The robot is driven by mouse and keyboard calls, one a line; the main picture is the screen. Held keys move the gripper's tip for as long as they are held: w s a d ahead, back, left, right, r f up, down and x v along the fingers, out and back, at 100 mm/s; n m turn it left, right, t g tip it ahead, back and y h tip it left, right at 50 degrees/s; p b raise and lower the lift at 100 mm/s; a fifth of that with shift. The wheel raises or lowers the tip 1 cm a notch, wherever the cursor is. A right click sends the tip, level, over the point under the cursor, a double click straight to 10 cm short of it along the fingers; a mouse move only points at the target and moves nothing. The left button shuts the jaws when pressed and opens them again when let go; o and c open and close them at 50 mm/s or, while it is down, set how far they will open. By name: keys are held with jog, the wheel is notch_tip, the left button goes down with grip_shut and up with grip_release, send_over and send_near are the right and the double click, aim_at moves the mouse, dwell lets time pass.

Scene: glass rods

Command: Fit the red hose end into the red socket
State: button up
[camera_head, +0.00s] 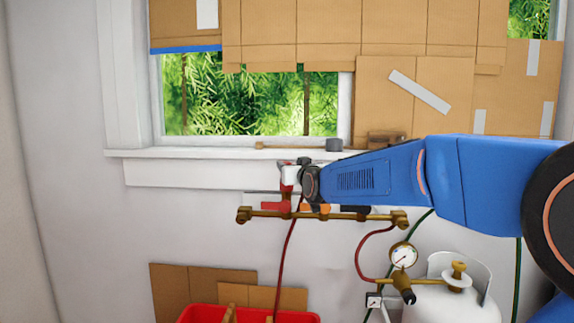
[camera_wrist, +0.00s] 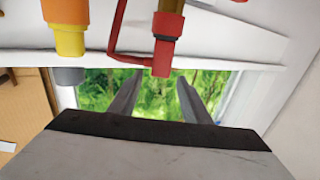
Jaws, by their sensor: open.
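My gripper (camera_head: 289,178) is in front of the wall just below the window sill, at the left part of the brass manifold (camera_head: 335,216). In the wrist view my gripper (camera_wrist: 160,78) has its two dark fingers apart. A red fitting (camera_wrist: 162,57) with a red collar above it shows between and just beyond the fingertips; contact is not visible. A thin red bent piece (camera_wrist: 115,45) runs beside it. I cannot tell hose end from socket, or whether they are joined. The red hose (camera_head: 288,255) hangs below my gripper; its upper end is partly hidden.
A yellow and orange fitting (camera_wrist: 67,35) is left of the red one in the wrist view. A pressure gauge (camera_head: 404,255) and white gas tank (camera_head: 460,300) stand lower right. A red crate (camera_head: 300,317) is below. The window sill (camera_head: 190,154) is close above my gripper.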

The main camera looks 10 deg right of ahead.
jog(key=shift+s+d, duration=0.1)
jog(key=shift+s, duration=1.6)
jog(key=s+d+f+g, duration=0.2)
jog(key=s+f+g, duration=0.2)
jog(key=s+f, duration=0.6)
jog(key=s+d+f+g+h, duration=0.1)
jog(key=s+d+f+g, duration=0.2)
jog(key=s+f, duration=0.7)
jog(key=s+d+f+m+g, duration=0.1)
jog(key=s+f+g, duration=0.5)
jog(key=s, duration=1.9)
notch_tip(320, 180, down, 5)
jog(key=shift+s+d+r+h, duration=0.1)
jog(key=shift+s+d+h, duration=0.15)
jog(key=shift+d, duration=0.4)
jog(key=shift+w, duration=0.1)
